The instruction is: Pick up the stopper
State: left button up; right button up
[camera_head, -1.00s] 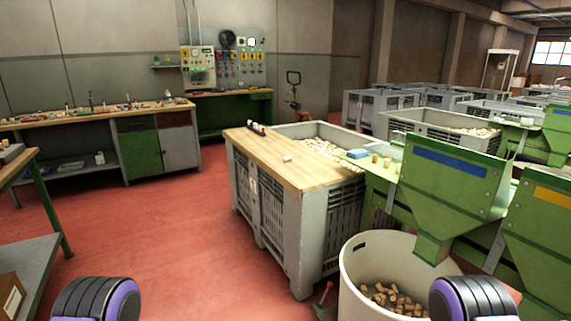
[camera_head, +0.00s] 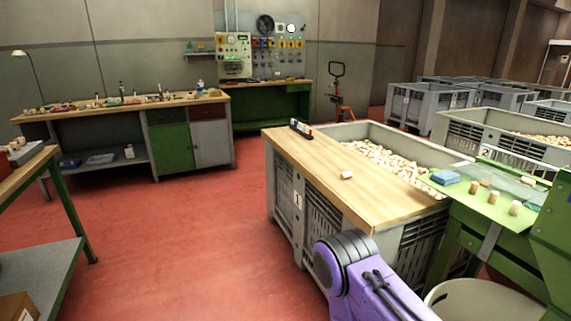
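A single pale cork stopper (camera_head: 346,175) lies on the wooden board (camera_head: 335,160) that covers part of a grey crate. More stoppers fill the open part of the crate behind the board (camera_head: 385,160). Several stoppers stand upright on the green machine table (camera_head: 495,198) at the right. A purple and black part of my arm shows at the bottom, in front of the crate. Neither gripper's fingers are in view.
The grey crate (camera_head: 285,200) blocks the way ahead. A white bin (camera_head: 480,300) stands at lower right, beside the green machine. A workbench (camera_head: 130,103) stands at the back left. The red floor (camera_head: 180,235) on the left is clear.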

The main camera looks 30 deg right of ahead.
aim_at(346, 175)
jog(key=u, duration=0.05)
jog(key=i, duration=1.15)
jog(key=z, duration=0.7)
jog(key=i, duration=0.8)
jog(key=z, duration=0.85)
